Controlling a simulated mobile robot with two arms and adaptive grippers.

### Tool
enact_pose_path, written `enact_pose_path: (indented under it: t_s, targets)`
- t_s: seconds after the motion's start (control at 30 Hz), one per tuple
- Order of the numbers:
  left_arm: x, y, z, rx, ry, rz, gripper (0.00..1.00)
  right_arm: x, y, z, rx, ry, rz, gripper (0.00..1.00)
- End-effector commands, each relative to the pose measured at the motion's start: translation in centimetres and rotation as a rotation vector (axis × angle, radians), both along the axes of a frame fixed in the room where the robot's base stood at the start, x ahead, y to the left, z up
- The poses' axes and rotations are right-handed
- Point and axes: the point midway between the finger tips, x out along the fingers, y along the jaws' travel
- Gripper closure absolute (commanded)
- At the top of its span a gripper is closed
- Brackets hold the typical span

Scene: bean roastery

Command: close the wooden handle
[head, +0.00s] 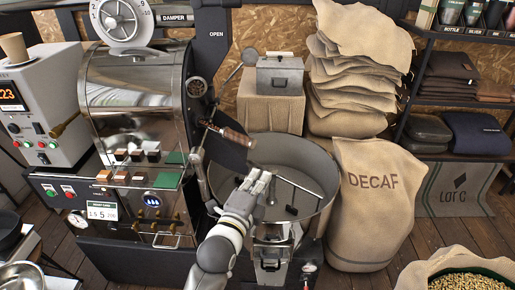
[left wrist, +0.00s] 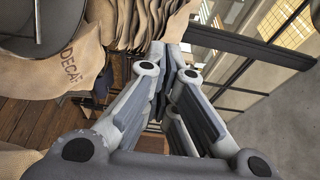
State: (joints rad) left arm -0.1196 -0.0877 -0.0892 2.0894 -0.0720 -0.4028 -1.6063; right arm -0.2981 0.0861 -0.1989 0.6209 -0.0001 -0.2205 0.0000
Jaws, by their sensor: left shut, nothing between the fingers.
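The wooden handle (head: 230,135) is a short brown grip on a lever at the right side of the roaster's front. It points right and slightly down, above the round cooling bin (head: 317,165). My left gripper (head: 261,180) is over the bin's left part, below and to the right of the handle and apart from it. Its fingers are shut with nothing between them. The left wrist view also shows the left gripper's closed fingers (left wrist: 165,65); the handle does not show there. My right gripper is in neither view.
The steel roaster (head: 140,85) stands left of the bin. A DECAF sack (head: 372,215) stands right of the bin, with stacked sacks (head: 355,75) behind. A grey metal box (head: 280,74) sits on a burlap-covered block. A sack of beans (head: 466,278) is at the lower right.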

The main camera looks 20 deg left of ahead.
Motion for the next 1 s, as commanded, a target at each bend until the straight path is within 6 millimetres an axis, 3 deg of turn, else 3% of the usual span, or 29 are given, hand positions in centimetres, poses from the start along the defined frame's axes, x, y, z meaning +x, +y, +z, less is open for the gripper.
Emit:
enact_pose_path:
  t_s: [0.27,0.6,0.73,1.0]
  targets:
    - [4.3,-0.3,0.2,-0.004,0.001,0.0,1.0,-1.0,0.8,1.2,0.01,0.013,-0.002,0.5]
    - [9.8,-0.6,0.1,-0.006,0.002,-0.001,1.0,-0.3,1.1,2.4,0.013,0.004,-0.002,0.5]
    - [10.1,1.8,0.1,0.0,0.003,0.001,1.0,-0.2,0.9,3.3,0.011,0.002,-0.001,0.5]
    - [10.6,3.3,-0.1,-0.004,0.001,-0.002,1.0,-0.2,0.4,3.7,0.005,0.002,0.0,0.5]
